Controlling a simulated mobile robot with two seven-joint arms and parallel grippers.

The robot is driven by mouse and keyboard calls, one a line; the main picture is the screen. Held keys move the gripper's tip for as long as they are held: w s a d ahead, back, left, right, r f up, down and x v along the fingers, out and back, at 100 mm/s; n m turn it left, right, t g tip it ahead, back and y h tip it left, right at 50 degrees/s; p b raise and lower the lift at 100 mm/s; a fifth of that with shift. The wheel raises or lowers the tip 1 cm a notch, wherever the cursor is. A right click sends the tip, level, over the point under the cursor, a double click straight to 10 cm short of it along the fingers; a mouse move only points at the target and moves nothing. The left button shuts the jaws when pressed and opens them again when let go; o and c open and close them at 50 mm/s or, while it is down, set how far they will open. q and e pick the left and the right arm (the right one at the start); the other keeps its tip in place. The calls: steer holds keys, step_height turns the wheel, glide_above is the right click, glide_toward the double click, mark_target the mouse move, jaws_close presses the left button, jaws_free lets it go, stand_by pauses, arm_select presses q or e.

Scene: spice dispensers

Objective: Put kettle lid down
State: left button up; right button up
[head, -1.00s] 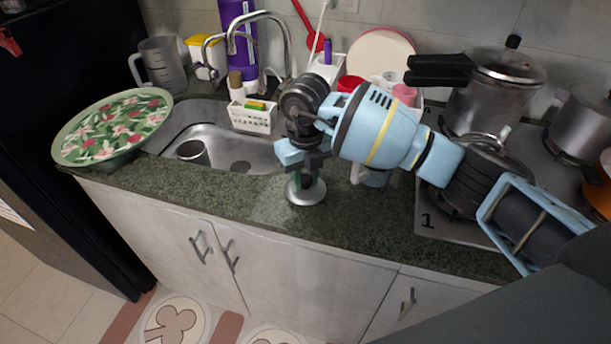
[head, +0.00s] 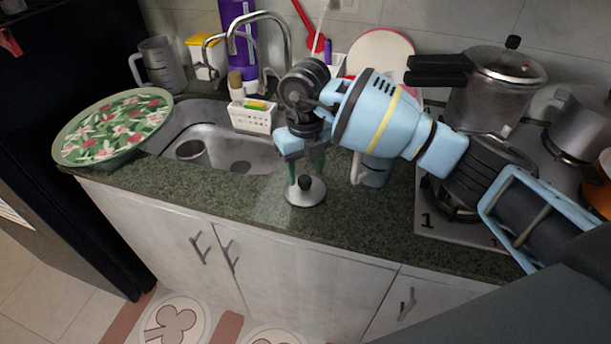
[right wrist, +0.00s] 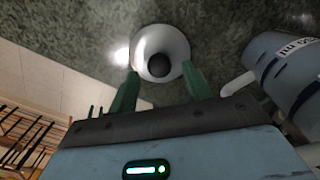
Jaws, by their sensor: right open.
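The kettle lid (head: 303,197), a shiny silver disc with a round black knob, lies knob up on the dark green countertop near its front edge. It also shows in the right wrist view (right wrist: 174,42). My right gripper (head: 304,176) is open, its green fingers apart near the knob, one to each side; it holds nothing. In the right wrist view the fingers (right wrist: 161,84) are clear of the knob. A grey vessel with a pale handle (head: 374,173), probably the kettle, stands to the right of the lid, partly hidden behind my right arm. My left gripper is not seen.
A white caddy (head: 250,118) stands at the sink's edge. A floral tray (head: 115,125) is at the left, the stove with a pressure cooker (head: 490,95) at the right.

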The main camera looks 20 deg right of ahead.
mark_target(305, 178)
step_height(305, 178, up, 9)
steer(key=shift+r, duration=0.15)
stand_by(0.4)
